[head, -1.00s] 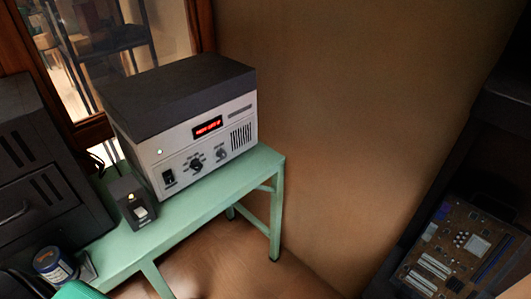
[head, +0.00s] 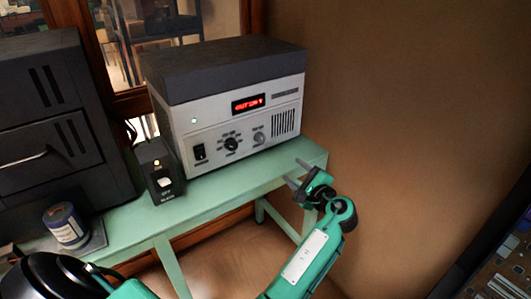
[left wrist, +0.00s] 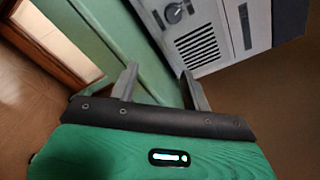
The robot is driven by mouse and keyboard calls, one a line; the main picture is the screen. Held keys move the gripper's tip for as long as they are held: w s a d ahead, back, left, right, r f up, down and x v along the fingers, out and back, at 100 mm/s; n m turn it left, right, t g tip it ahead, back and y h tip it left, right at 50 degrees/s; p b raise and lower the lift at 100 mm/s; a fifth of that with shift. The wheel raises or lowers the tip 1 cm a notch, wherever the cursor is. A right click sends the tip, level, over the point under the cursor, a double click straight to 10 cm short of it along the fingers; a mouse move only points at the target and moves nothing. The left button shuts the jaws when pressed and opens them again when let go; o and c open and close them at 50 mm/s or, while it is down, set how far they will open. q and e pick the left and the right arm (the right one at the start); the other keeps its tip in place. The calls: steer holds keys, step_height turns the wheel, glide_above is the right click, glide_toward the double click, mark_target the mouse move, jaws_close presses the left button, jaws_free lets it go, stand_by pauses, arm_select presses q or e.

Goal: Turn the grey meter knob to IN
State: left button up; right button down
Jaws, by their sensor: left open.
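The grey meter knob (head: 259,138) is on the white front panel of the power unit (head: 185,143), right of a larger black knob (head: 231,144). The red display (head: 248,103) above seems to begin with OUT; the grey knob's pointer is too small to read. My left gripper (head: 296,172) is open and empty, in front of and below the panel's right end, apart from the knob. In the left wrist view its two fingers (left wrist: 158,70) are spread, and a round knob (left wrist: 174,12) shows beyond them at the top. My right gripper is not in view.
The unit stands on a green bench (head: 220,205). A small black switch box (head: 158,170) stands at its left, with a dark cabinet (head: 50,120) and a blue can (head: 65,224) farther left. A circuit board (head: 505,270) is at lower right. The floor right of the bench looks clear.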

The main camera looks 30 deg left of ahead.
mark_target(263, 140)
arm_select(q)
steer(key=shift+n+g+y, duration=0.4)
steer(key=shift+y, duration=0.1)
steer(key=w+a+r, duration=0.1)
steer(key=a, duration=0.3)
steer(key=w+a+r, duration=0.1)
steer(key=a, duration=0.4)
steer(key=w+a+r, duration=0.1)
steer(key=w+a, duration=0.1)
steer(key=a, duration=0.2)
steer(key=shift+a+r, duration=0.15)
steer(key=shift+r, duration=0.15)
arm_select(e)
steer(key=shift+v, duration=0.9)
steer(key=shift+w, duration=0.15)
arm_select(q)
steer(key=c, duration=1)
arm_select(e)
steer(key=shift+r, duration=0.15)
